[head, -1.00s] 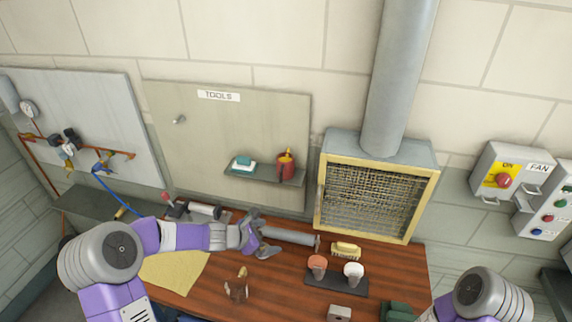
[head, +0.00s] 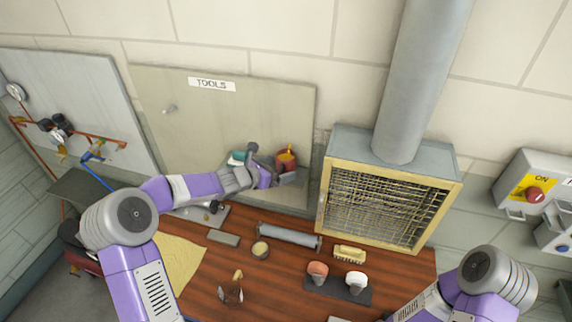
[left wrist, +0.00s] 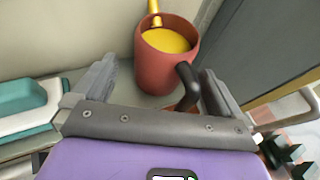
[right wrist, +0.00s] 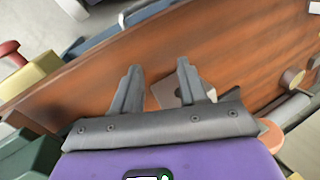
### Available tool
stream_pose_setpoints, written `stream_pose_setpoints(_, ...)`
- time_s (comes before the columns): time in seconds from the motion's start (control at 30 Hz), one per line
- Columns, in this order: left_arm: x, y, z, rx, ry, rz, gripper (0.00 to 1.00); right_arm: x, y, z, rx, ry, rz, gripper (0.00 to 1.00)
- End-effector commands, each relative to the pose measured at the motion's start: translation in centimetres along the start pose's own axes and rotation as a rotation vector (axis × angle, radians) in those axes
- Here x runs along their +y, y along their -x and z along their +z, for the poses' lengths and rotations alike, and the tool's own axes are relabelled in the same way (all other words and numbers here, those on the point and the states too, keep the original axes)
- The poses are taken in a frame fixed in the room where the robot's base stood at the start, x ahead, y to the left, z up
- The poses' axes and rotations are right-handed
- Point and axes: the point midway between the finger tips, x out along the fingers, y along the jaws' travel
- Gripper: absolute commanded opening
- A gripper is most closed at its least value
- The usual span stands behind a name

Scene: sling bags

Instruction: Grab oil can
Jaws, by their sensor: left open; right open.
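The oil can (head: 286,157) is a red can with a yellow top and spout. It stands upright on a small shelf (head: 297,178) of the tools board. In the left wrist view the oil can (left wrist: 165,62) shows its dark handle turned toward me. My left gripper (head: 271,166) is open just in front of the can. In its wrist view the fingers (left wrist: 155,85) stand on either side of the can's lower part, with nothing held. My right gripper (right wrist: 158,80) is open and empty over the wooden table; its fingers are not clear in the head view.
A teal-and-white block (left wrist: 30,102) sits left of the can on the shelf. The wooden table (head: 275,283) holds a grey cylinder (head: 289,236), a brush (head: 349,253), two knobbed pieces and a yellow cloth (head: 178,265). A caged heater-like box (head: 378,205) stands to the right.

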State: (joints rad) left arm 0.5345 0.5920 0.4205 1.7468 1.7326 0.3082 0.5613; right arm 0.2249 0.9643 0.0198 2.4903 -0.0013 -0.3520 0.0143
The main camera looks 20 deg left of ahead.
Motion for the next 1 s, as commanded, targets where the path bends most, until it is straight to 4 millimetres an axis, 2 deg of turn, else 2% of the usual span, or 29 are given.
stream_pose_setpoints(0.03,-0.4,-1.0,-0.2,-0.001,0.003,-0.004,1.00,0.0,0.0,0.0,0.000,0.000,0.000,0.43)
stream_pose_setpoints(0.2,-0.2,-2.5,-0.1,0.000,0.000,-0.002,1.00,-0.2,0.4,0.1,-0.001,0.000,0.000,0.43)
stream_pose_setpoints(0.5,-0.2,-2.8,-0.1,0.000,-0.002,-0.001,0.98,-0.2,0.4,0.0,0.000,0.000,0.000,0.43)
stream_pose_setpoints(0.9,-0.2,-2.8,-0.1,0.001,-0.002,-0.001,0.37,-0.2,0.4,0.0,0.000,0.000,0.000,0.43)
stream_pose_setpoints(0.97,-0.2,-2.8,-0.1,0.001,-0.002,-0.001,0.29,-0.2,0.4,0.0,-0.001,0.000,0.000,0.43)
stream_pose_setpoints(1.0,-0.2,-2.8,0.0,-0.001,-0.003,-0.001,0.29,-0.2,0.4,0.0,-0.001,0.000,0.000,0.43)
